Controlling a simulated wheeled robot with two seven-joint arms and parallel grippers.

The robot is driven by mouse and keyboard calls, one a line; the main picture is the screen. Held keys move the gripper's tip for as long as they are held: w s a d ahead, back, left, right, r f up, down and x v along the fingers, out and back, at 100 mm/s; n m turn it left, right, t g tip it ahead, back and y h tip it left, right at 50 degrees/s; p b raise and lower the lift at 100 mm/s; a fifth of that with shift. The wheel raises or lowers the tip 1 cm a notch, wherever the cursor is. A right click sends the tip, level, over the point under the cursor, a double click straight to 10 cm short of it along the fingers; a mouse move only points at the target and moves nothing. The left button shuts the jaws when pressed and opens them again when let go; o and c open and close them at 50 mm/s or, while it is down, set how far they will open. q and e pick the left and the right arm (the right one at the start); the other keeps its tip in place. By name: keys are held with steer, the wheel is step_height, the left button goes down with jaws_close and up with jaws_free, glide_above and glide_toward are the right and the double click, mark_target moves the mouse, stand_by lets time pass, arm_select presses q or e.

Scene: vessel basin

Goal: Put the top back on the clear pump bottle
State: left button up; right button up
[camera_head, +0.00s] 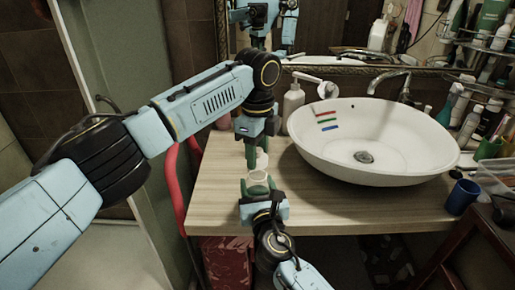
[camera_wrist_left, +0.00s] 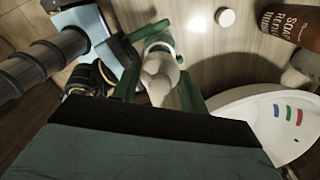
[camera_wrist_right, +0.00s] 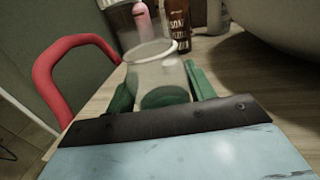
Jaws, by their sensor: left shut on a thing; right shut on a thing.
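The clear pump bottle (camera_wrist_right: 158,78) is upright, its open rim facing up in the right wrist view. My right gripper (camera_head: 257,186) is shut on it, with green fingers on both sides. The white pump top (camera_wrist_left: 160,78) is between the green fingers of my left gripper (camera_wrist_left: 160,88), which is shut on it. In the head view my left gripper (camera_head: 257,150) is just above the right one, and the top (camera_head: 262,160) shows pale between them. The top appears near the bottle mouth; whether they touch I cannot tell. The top does not show in the right wrist view.
A white basin (camera_head: 370,140) stands on the wooden counter (camera_head: 225,190) to the right. A white pump bottle (camera_head: 292,102) and a brown soap refill bottle (camera_wrist_left: 288,25) stand behind. A small white round lid (camera_wrist_left: 225,17) lies on the counter. A red curved bar (camera_head: 172,185) is at left.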

mark_target(258, 161)
stand_by(0.3)
arm_select(q)
steer(key=shift+f, duration=0.9)
steer(key=shift+f, duration=0.55)
steer(key=m, duration=1.9)
steer(key=shift+d+m, duration=0.1)
steer(key=shift+m, duration=0.2)
